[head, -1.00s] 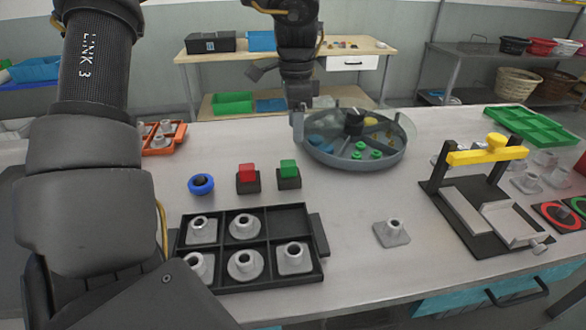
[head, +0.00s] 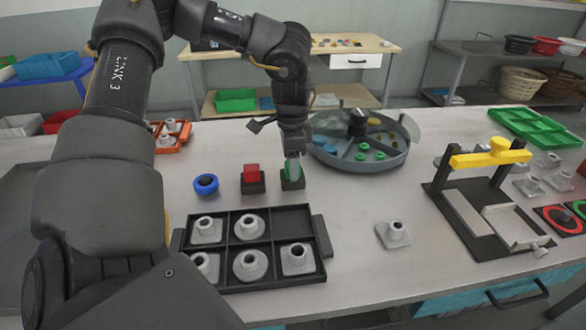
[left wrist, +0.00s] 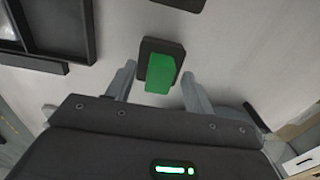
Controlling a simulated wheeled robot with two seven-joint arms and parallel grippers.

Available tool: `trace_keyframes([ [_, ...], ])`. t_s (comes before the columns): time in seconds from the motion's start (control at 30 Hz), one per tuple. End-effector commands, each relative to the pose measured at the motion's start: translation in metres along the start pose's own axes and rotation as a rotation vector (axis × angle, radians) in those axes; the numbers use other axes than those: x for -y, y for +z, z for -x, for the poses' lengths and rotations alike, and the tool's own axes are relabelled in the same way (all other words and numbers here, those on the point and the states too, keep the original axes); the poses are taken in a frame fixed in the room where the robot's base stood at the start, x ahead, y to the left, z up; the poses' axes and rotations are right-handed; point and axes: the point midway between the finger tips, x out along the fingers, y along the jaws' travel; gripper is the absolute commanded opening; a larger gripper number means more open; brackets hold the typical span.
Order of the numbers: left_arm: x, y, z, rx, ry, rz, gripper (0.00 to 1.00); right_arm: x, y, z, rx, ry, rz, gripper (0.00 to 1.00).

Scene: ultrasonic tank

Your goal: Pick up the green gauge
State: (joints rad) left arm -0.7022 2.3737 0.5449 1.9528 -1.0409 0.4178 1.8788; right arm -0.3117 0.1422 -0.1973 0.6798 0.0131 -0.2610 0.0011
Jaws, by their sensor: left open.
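The green gauge (left wrist: 160,74) is a small green block standing on a dark square base (left wrist: 163,46) on the bench. In the head view the green gauge (head: 287,170) is largely hidden behind my left gripper (head: 293,165), which points down over it. In the left wrist view my left gripper (left wrist: 155,85) is open, with one finger on each side of the green block. Gaps show between block and fingers, so it is not clamped. My right gripper is not in view.
A similar red block (head: 251,173) on a dark base stands just left, then a blue ring (head: 205,184). A black compartment tray (head: 322,238) with metal parts lies in front. A round divided tank (head: 400,158) is close on the right.

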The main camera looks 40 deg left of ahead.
Motion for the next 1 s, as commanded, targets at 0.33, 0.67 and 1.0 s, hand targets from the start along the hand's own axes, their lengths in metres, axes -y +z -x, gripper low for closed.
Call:
trace_keyframes([
  [0.33,0.000,0.000,-0.004,-0.002,-0.002,0.000,0.45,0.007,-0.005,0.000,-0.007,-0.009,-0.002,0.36],
  [0.67,0.000,0.000,-0.004,-0.002,-0.002,0.000,0.04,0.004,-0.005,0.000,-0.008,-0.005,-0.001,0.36],
  [1.0,0.001,-0.001,0.009,-0.004,-0.004,-0.001,0.04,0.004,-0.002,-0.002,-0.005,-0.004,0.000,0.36],
])
